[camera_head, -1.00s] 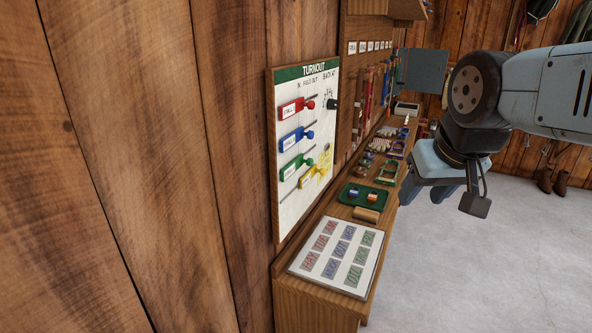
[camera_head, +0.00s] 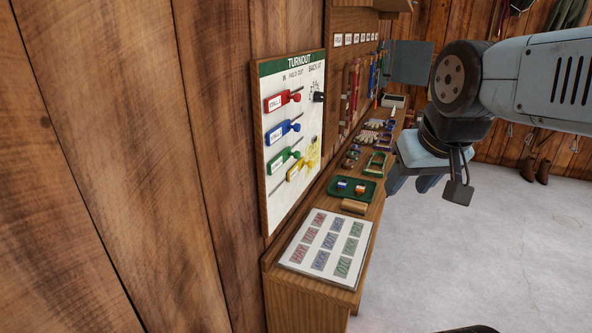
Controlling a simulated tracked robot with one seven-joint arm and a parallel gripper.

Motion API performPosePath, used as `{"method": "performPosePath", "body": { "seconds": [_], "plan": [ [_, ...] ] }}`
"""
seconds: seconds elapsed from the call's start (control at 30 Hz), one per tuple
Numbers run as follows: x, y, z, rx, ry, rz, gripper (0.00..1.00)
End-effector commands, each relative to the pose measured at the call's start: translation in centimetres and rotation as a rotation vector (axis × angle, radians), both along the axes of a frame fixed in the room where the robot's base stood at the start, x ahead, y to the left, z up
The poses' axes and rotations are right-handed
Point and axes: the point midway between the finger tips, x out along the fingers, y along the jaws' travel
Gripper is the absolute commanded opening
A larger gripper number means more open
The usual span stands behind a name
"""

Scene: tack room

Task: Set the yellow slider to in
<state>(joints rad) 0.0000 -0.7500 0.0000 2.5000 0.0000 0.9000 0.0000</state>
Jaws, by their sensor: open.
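The yellow slider (camera_head: 298,172) is the lowest of the sliders on the white turnout board (camera_head: 270,214), which hangs on the wooden wall. It sits on its rod farther right than the green slider (camera_head: 285,158) above it, with a yellow smudge on the board around its right end. My gripper (camera_head: 437,183) is at the right of the view, over the floor side of the bench, well apart from the board. It is open and seen partly from behind, and nothing shows in it.
A red slider (camera_head: 279,101) and a blue slider (camera_head: 281,131) are higher on the board, with a black knob (camera_head: 319,97) at right. Below stands a bench (camera_head: 291,292) with a lettered sheet (camera_head: 297,258), a green tray (camera_head: 337,198) and a wooden block (camera_head: 354,207). The floor at right is clear.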

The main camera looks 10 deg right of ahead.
Motion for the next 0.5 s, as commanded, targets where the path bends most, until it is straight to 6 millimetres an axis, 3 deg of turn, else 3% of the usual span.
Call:
{"method": "performPosePath", "body": {
  "seconds": [0.33,0.5],
  "plan": [
    [0.1,0.1,0.0,0.01,0.009,-0.006,0.5],
    [1.2,0.8,-1.0,0.097,0.093,-0.059,0.5]
  ]
}}
